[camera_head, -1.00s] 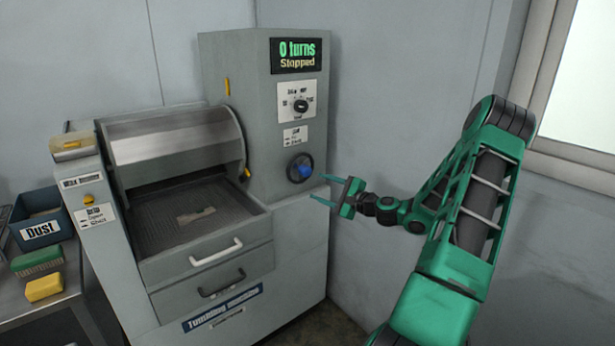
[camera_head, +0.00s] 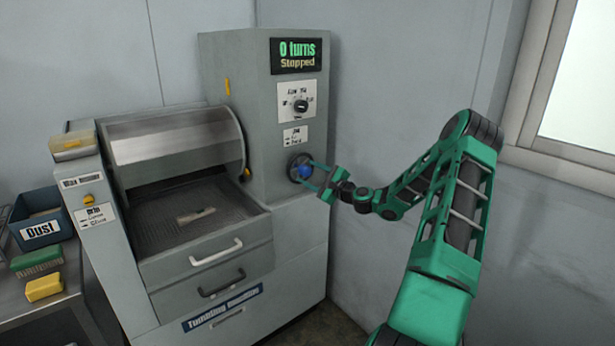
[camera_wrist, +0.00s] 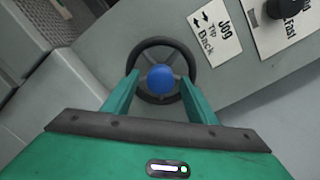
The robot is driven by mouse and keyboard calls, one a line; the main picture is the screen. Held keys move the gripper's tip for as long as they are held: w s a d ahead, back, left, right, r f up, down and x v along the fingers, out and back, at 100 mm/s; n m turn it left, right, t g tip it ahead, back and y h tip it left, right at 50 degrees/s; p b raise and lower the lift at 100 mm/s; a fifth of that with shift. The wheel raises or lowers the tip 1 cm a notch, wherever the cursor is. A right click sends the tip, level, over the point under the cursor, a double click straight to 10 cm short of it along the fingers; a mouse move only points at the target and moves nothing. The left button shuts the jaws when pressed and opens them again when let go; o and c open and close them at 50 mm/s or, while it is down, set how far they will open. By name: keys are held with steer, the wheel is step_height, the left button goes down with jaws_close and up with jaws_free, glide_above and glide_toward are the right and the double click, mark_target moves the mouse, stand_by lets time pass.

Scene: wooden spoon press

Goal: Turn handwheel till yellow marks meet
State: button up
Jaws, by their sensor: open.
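The handwheel (camera_head: 298,168) is a small black wheel with a blue hub on the front of the grey machine. In the wrist view the handwheel (camera_wrist: 147,45) shows its dark rim, spokes and blue hub. My gripper (camera_head: 308,170) is open, with its green fingers at the wheel. In the wrist view my gripper (camera_wrist: 162,82) has one finger on each side of the blue hub, over the lower rim; I cannot tell if they touch. One yellow mark (camera_head: 227,86) is on the machine's left side edge and another (camera_head: 246,172) is by the hood's lower end.
The display (camera_head: 296,55) reads "0 turns Stopped". A dial (camera_head: 300,106) and a jog label (camera_head: 295,137) sit above the wheel. A hood (camera_head: 175,140) stands over an open tray (camera_head: 155,240) holding a small pale piece. The wall is at the right.

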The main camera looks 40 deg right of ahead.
steer(key=shift+w, duration=0.25)
steer(key=c, duration=1.1)
steer(key=shift+o, duration=0.2)
steer(key=shift+n, duration=0.3)
